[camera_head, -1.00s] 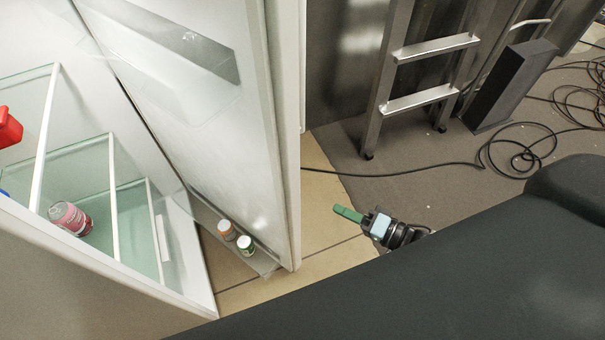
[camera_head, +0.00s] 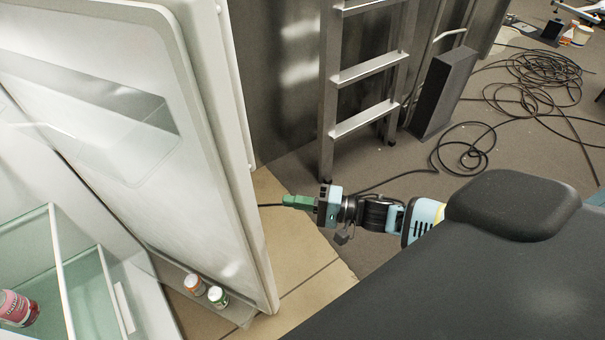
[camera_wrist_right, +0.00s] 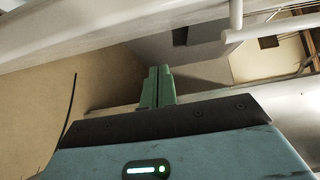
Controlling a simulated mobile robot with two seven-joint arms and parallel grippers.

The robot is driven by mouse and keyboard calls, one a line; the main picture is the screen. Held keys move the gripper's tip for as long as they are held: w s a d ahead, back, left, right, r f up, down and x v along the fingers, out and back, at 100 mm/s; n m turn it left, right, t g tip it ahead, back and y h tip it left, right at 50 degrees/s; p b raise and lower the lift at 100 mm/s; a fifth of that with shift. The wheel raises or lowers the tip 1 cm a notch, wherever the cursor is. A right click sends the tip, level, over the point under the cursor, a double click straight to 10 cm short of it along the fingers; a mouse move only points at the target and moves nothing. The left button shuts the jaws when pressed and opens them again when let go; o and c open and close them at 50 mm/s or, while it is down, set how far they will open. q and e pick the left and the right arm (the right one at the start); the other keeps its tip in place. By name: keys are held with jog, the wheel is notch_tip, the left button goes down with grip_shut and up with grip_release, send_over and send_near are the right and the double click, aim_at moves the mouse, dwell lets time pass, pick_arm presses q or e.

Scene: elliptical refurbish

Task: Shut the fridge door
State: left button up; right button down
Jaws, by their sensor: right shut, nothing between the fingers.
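The white fridge door (camera_head: 190,150) stands open at the left of the head view, its inner side with shelves facing the fridge interior. The fridge interior with glass shelves (camera_head: 85,285) shows at the lower left. My right gripper (camera_head: 287,201) is right of the door's outer side, above the floor, with its green fingers shut and empty, pointing left toward the door. A small gap shows between the fingertips and the door in the head view. The green fingers also show in the right wrist view (camera_wrist_right: 157,86). My left gripper is not in view.
Two small jars (camera_head: 206,291) stand in the door's bottom shelf, and a pink jar (camera_head: 17,308) lies in the fridge. A metal ladder (camera_head: 360,75) and a dark box (camera_head: 444,92) stand behind my right arm. Black cables (camera_head: 540,85) lie on the floor.

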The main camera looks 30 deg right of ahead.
pick_arm(q)
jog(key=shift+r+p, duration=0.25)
jog(key=shift+p, duration=0.05)
pick_arm(e)
jog(key=w+a, duration=0.2)
jog(key=a, duration=0.5)
jog(key=shift+a, duration=0.25)
jog(key=shift+s, duration=0.1)
